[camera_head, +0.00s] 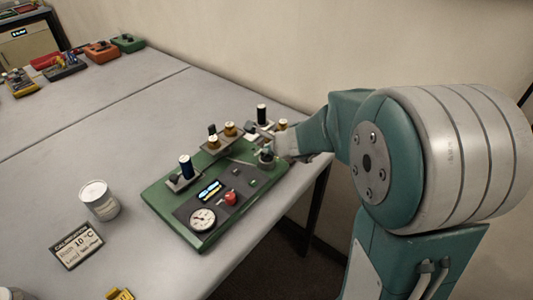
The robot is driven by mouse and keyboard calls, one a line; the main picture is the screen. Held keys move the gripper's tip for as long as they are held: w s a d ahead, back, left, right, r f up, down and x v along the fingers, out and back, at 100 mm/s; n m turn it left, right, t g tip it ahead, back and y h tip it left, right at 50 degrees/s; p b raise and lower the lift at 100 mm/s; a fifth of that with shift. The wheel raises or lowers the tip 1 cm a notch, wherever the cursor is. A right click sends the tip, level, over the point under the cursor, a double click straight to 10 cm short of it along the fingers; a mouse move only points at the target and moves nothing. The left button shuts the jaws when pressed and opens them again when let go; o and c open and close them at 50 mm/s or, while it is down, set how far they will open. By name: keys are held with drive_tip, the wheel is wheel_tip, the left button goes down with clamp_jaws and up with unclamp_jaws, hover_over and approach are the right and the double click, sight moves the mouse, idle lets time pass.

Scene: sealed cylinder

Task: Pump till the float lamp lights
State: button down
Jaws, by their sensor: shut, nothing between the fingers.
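A green panel board (158,200) lies on the grey table. Its dark front plate bears a round white gauge (202,219), a small lit display (210,190) and a red knob (231,198). Small green marks (252,183) sit right of the display; I cannot tell which part is the float lamp or whether it is lit.
A white cup-like can (98,200) and a calibration card (77,245) lie left of the board. Several coloured devices (102,51) line the table's far left. The table's right edge runs close by the board. The table's left middle is clear.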

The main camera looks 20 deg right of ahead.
drive_tip(key=shift+f, duration=0.75)
idle(0.6)
drive_tip(key=shift+r, duration=1.35)
drive_tip(key=shift+r, duration=0.1)
drive_tip(key=shift+r, duration=2.4)
